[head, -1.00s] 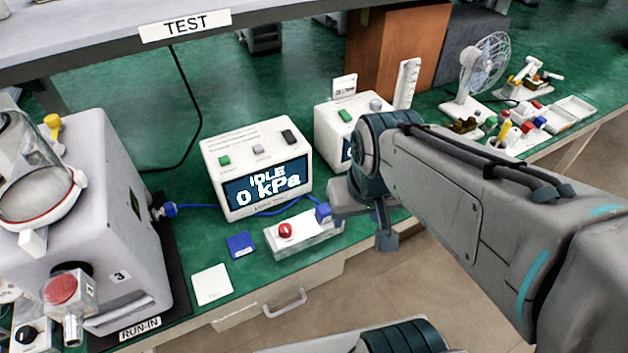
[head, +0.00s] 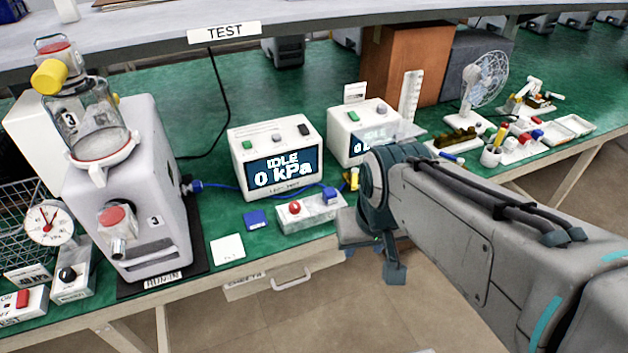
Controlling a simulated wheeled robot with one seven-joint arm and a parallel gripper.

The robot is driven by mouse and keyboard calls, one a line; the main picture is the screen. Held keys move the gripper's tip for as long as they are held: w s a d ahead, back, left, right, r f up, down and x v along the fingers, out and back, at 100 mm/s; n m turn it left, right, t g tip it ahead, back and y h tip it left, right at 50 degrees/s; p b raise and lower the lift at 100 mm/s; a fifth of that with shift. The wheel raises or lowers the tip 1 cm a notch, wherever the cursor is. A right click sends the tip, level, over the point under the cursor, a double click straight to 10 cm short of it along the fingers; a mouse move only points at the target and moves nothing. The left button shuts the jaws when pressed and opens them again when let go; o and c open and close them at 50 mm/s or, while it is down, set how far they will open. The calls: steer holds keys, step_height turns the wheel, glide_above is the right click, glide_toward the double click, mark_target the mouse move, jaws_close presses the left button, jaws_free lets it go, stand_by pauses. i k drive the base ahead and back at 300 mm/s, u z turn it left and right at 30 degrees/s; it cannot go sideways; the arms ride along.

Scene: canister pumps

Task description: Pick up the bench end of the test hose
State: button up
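The blue test hose (head: 222,185) lies on the green bench. One end meets a fitting on the side of the grey pump (head: 118,200) marked 3. The hose passes in front of the white IDLE 0 kPa display box (head: 282,172) toward a blue connector (head: 329,195) on a pale block (head: 305,214) with a red button. Whether the hose joins that connector is too small to tell. My arm reaches in from the right, its elbow just right of the block. I cannot make out my gripper's fingers.
A second display box (head: 350,148) stands behind my elbow, partly covered. A blue square (head: 255,219) and a white card (head: 227,248) lie near the front edge. A fan (head: 484,85) and small parts are at the right. A round gauge (head: 48,222) is at the left.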

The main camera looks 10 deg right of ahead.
mark_target(330, 195)
steer(key=u, duration=0.3)
steer(key=i, duration=0.55)
steer(key=z, duration=1)
